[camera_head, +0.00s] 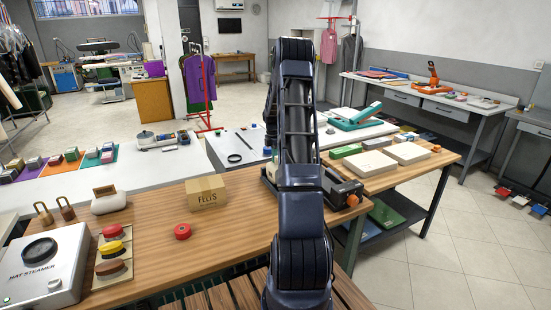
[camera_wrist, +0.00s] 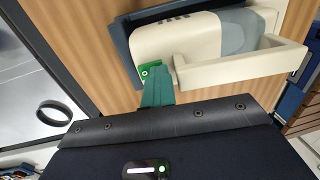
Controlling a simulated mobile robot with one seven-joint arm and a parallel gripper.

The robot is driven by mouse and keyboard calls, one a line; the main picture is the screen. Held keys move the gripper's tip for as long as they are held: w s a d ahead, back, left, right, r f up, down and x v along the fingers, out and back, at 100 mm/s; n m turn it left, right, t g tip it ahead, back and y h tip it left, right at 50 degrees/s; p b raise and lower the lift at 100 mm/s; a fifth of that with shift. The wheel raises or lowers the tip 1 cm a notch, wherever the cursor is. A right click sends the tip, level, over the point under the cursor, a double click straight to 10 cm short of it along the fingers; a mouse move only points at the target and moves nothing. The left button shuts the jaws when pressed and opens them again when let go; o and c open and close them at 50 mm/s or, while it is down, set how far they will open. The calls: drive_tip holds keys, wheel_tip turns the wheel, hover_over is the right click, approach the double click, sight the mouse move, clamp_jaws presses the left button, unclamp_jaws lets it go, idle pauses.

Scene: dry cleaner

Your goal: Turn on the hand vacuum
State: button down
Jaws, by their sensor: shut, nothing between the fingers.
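The hand vacuum (camera_wrist: 225,38), cream with a grey section and a loop handle, lies in a dark blue holder on a wooden top in the wrist view. A small green patch with a round white mark, apparently its power button (camera_wrist: 150,70), is on its near left end. My gripper (camera_wrist: 157,78) has its teal fingers shut and empty, with the tips right at the lower edge of this button. I cannot tell whether they press on it. In the head view my arm hides the gripper and most or all of the vacuum.
The wooden counter (camera_head: 150,235) holds a cardboard box (camera_head: 205,190), a red disc (camera_head: 182,231), padlocks and a hat steamer (camera_head: 45,268). A dark framed item with an orange knob (camera_head: 352,200) is right of my arm. A black ring (camera_wrist: 54,113) lies on a pale surface at left.

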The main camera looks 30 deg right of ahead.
idle(0.4)
drive_tip(key=shift+w+r, duration=0.1)
drive_tip(key=shift+r, duration=0.25)
wheel_tip(320, 180, up, 13)
drive_tip(key=s, duration=0.1)
drive_tip(key=shift+r, duration=0.15)
drive_tip(key=shift+w+d, duration=0.1)
drive_tip(key=shift+w, duration=0.75)
drive_tip(key=f, duration=0.4)
drive_tip(key=s+f, duration=0.1)
drive_tip(key=f, duration=0.9)
drive_tip(key=shift+s, duration=0.35)
